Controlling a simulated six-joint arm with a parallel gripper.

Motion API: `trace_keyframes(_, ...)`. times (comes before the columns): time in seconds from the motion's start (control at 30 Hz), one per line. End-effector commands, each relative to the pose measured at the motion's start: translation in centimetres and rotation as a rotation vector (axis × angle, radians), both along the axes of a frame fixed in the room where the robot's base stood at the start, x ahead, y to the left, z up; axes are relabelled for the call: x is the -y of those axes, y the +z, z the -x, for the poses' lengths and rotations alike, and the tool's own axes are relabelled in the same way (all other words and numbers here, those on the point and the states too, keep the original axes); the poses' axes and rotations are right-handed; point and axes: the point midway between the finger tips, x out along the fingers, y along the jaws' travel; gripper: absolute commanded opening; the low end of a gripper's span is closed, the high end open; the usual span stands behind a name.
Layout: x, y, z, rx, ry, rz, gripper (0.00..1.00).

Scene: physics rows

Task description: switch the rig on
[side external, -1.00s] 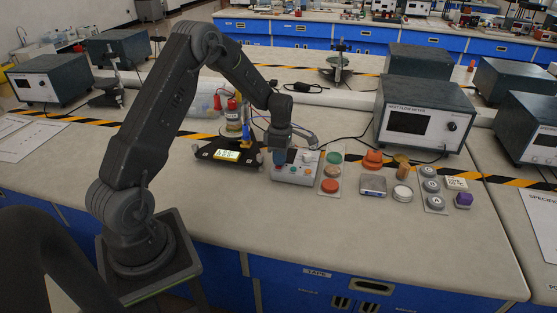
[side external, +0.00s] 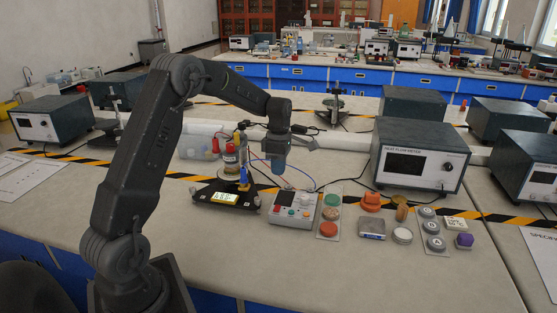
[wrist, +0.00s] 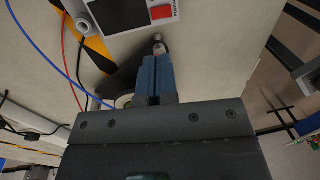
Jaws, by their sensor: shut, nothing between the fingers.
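A plate with green, tan and red buttons (side external: 328,229) lies right of the control box, with several small items beyond. The heat flow meter (side external: 417,165) stands behind them. Blue and red wires run near my gripper.

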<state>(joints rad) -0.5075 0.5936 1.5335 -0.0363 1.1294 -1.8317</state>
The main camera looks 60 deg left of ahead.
Motion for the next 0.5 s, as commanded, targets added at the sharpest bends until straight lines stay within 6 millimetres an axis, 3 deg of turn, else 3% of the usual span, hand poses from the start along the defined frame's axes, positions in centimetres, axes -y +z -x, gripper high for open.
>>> trace_keyframes(0.2, -0.2, 2.4, -0.2, 0.0, 0.0, 0.0, 0.0)
trace_keyframes(0.5, -0.2, 2.7, -0.2, -0.001, 0.0, 0.0, 0.0)
